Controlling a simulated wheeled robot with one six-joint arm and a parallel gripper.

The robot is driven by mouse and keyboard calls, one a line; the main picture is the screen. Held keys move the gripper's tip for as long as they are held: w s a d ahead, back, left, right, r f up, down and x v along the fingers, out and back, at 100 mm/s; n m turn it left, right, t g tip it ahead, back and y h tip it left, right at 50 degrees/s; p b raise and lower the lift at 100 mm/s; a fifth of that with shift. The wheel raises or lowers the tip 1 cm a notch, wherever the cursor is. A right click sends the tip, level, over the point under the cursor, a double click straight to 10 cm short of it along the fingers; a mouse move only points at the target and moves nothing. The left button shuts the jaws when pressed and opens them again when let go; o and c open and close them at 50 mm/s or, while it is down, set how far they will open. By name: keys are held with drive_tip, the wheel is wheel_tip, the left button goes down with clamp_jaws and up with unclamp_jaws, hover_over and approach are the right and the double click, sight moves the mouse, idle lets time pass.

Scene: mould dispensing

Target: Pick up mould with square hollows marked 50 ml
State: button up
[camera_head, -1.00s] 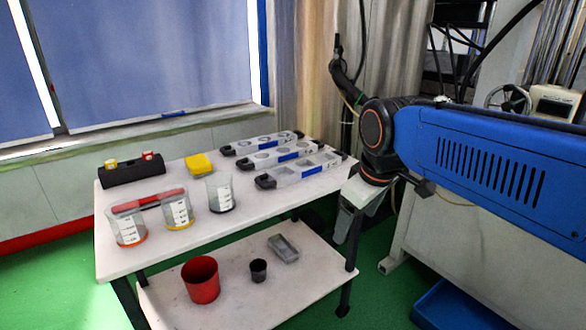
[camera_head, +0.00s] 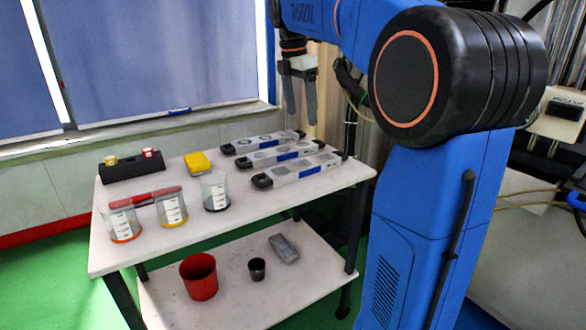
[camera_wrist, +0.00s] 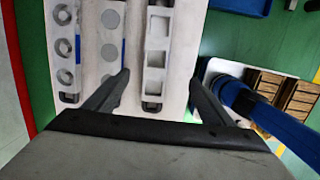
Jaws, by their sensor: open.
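The mould with square hollows (camera_head: 285,178) lies nearest the front of three moulds on the white table top. In the wrist view it is the rightmost mould (camera_wrist: 157,42), light grey with dark ends and a blue mark; its 50 ml marking is not readable. My gripper (camera_head: 300,115) hangs above the table's back right, fingers pointing down, open and empty. In the wrist view the fingertips (camera_wrist: 159,76) appear either side of this mould, with the gripper apart from it.
Measuring beakers (camera_head: 214,190), a yellow block (camera_head: 198,162) and a black holder (camera_head: 132,172) stand on the table's left. The lower shelf holds a red cup (camera_head: 199,277), a small dark cup (camera_head: 257,269) and a grey tray (camera_head: 284,248). A window wall lies behind.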

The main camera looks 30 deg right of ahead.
approach(303, 160)
drive_tip(key=s+f, duration=0.2)
drive_tip(key=f, duration=0.1)
drive_tip(key=shift+s+a, duration=0.2)
drive_tip(key=shift+s, duration=0.15)
drive_tip(key=shift+w+d+f, duration=0.1)
drive_tip(key=shift+w+f, duration=0.05)
drive_tip(key=shift+f, duration=2.55)
drive_tip(key=c, duration=1.8)
drive_tip(key=shift+r, duration=0.1)
